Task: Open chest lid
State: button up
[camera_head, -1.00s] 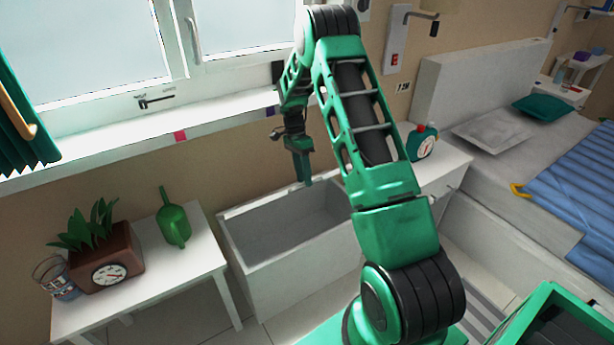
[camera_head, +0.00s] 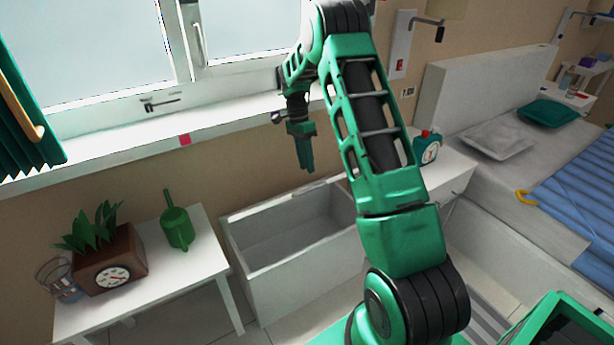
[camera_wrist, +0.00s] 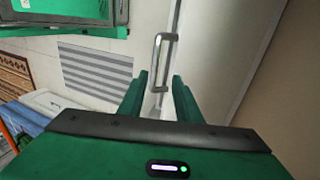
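The white chest (camera_head: 298,284) stands below the window, between the white side table and the bedside cabinet. Its top looks open in the head view, with the grey inside showing; I cannot clearly make out the lid. My gripper (camera_head: 307,170) points down above the chest's back edge, apparently clear of it. In the wrist view my gripper (camera_wrist: 159,78) has its two green fingers apart, with nothing held. A metal bar handle (camera_wrist: 156,62) on a white panel edge shows beyond and between the fingertips. I cannot tell whether they touch it.
The side table (camera_head: 150,290) at left holds a potted plant (camera_head: 109,260), a green watering can (camera_head: 178,226) and a glass (camera_head: 62,278). A green bottle (camera_head: 427,147) stands on the cabinet at right. The bed (camera_head: 545,170) lies beyond. The window sill (camera_head: 230,122) runs behind my gripper.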

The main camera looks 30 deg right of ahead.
jog(key=shift+v, duration=2)
jog(key=shift+w, duration=0.1)
